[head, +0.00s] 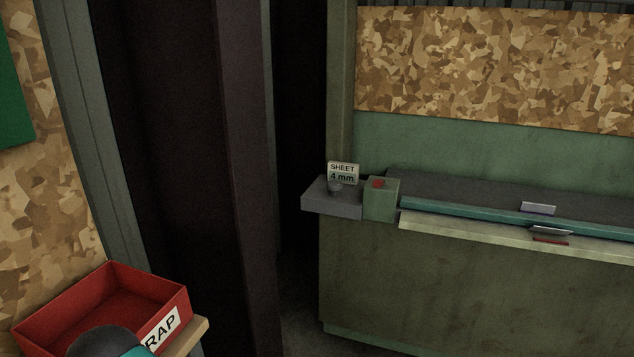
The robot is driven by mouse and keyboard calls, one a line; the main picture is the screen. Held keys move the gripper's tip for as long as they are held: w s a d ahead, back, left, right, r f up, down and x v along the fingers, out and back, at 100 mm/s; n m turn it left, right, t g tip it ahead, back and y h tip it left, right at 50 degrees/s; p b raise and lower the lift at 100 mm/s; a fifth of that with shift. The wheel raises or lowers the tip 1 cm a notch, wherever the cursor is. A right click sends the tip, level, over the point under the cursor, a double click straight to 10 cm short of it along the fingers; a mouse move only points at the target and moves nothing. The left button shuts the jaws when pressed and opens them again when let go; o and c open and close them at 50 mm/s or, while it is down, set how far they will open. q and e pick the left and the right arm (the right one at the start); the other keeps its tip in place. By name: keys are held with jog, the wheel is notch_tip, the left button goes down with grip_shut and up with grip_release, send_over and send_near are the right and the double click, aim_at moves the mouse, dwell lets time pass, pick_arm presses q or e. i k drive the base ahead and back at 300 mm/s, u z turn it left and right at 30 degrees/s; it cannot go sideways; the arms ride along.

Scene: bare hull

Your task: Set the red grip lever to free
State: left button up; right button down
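A sheet-working bench (420,275) with a grey-green front stands at the right. A thin red bar (551,240) shows at its pale front ledge, just below a small tilted plate (550,231). It may be the red grip lever, but it is too small to tell its shape or setting. A small red knob (378,184) sits on top of a green box (381,202) at the bench's left end. Neither gripper is in view.
A grey shelf (332,200) with a "SHEET 4 mm" sign (343,173) juts out left of the green box. A teal bar (470,213) runs along the bench. A red crate (60,312) sits at lower left. Dark columns (250,170) stand between crate and bench.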

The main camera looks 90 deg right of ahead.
aim_at(378, 184)
jog(key=u, duration=1.7)
jog(key=i, duration=0.1)
jog(key=z, duration=3.1)
jog(key=i, duration=0.25)
jog(key=z, duration=1.95)
jog(key=k, duration=0.6)
jog(key=z, duration=0.45)
jog(key=i, duration=1.6)
jog(key=u, duration=0.4)
